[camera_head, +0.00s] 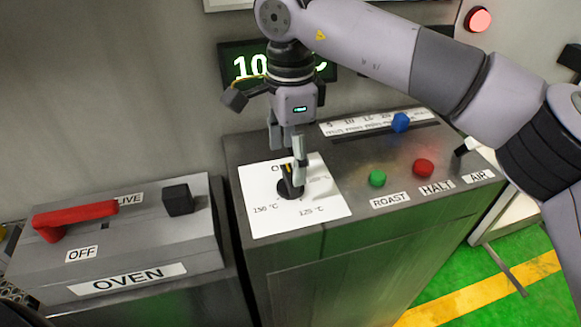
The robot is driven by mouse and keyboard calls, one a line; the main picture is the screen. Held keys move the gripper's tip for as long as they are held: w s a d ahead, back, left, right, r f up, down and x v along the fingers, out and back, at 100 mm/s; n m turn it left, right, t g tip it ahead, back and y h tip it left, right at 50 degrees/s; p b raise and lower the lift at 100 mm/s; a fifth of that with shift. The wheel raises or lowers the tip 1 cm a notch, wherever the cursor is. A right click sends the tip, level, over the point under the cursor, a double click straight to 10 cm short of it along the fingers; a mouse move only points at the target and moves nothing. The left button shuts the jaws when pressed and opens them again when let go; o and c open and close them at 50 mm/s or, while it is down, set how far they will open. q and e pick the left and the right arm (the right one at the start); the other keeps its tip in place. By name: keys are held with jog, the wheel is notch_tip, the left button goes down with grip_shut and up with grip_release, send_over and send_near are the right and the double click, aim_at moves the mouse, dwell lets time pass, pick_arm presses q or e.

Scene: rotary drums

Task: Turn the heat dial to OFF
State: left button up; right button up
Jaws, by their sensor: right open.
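The heat dial (289,190) is a black knob on a white label plate (325,207) on top of the grey console. My left gripper is not in view.
A green ROAST button (377,178), a red HALT button (422,168) and a blue slider knob (400,122) sit right of the plate. The OVEN box (150,250) with a red lever (75,218) stands left. A lit display (250,66) is behind my gripper.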

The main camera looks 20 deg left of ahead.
aim_at(290, 174)
notch_tip(290, 174, up, 8)
jog(key=shift+f, duration=0.15)
dwell(0.5)
